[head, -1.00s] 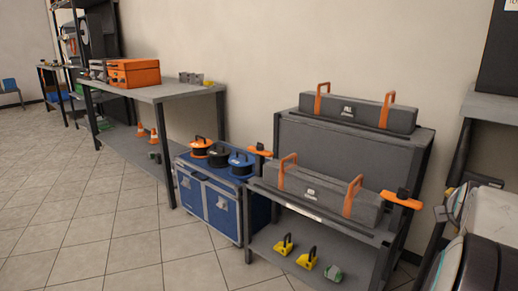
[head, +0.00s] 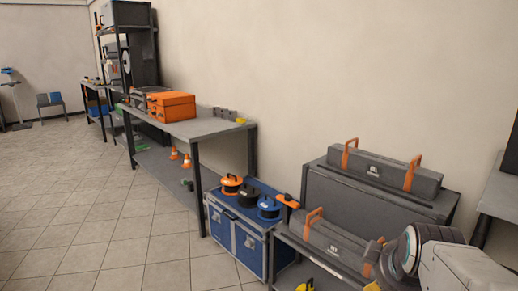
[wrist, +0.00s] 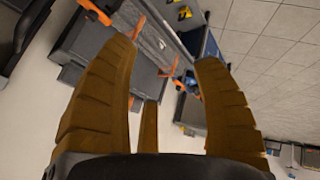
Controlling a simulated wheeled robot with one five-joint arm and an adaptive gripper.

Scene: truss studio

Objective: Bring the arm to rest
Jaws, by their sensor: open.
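My gripper (wrist: 160,85) shows in the wrist view with its brown ribbed fingers spread apart and nothing between them. In the head view my arm fills the lower right corner, in front of the right end of the grey two-level bench; the fingertips are not clear there. Beyond the fingers, the wrist view shows the bench with its orange-handled cases, at a tilted angle and some way off. The gripper touches nothing that I can see.
A grey case with orange handles (head: 385,170) sits on the bench's upper level, another (head: 335,240) on the lower level. A blue chest (head: 236,243) with several round reels stands left of it. A table (head: 208,128) bears an orange box (head: 171,106). The tiled floor (head: 90,215) at left is clear.

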